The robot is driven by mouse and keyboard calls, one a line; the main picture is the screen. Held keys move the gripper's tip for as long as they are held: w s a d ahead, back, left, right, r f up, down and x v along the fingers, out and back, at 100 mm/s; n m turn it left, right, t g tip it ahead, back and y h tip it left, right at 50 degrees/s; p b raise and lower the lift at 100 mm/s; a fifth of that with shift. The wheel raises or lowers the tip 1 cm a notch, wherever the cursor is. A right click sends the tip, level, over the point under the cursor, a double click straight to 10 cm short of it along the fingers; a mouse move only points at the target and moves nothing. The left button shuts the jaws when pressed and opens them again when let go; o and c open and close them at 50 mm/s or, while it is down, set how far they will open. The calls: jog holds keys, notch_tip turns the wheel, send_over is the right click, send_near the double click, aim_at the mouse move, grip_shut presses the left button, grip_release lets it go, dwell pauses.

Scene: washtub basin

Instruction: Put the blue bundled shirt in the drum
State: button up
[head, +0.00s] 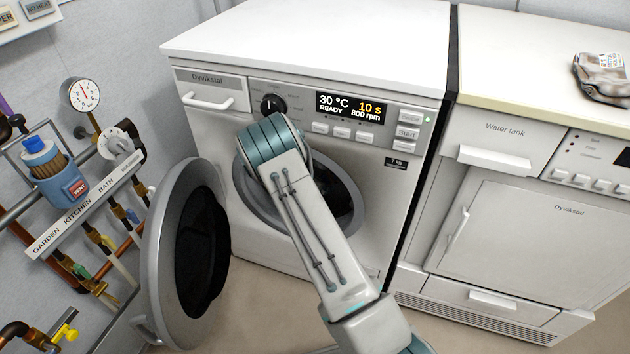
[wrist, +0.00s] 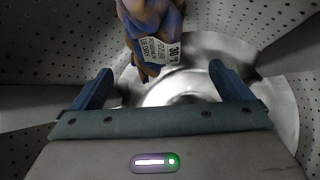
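The blue bundled shirt (wrist: 150,25) shows at the top centre of the wrist view, with brownish patches and a white care label. It lies beyond my fingertips, inside the drum (wrist: 290,45), whose perforated walls surround the view. My gripper (wrist: 161,70) is inside the drum with its two fingers wide apart, and neither visibly grips the shirt. Whether the shirt rests on the drum wall or is in the air, I cannot tell. In the head view my arm reaches into the washer opening (head: 348,205), and the gripper and shirt are hidden.
The washer's round door (head: 160,265) stands open at the left. Pipes and valves (head: 85,200) line the left wall. A dryer (head: 530,240) stands to the right, its door shut, with a crumpled packet-like item (head: 602,75) on top. The washer display (head: 350,105) reads READY.

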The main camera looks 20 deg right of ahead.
jog(key=p+v, duration=0.5)
jog(key=v, duration=0.9)
jog(key=shift+d+f, duration=0.1)
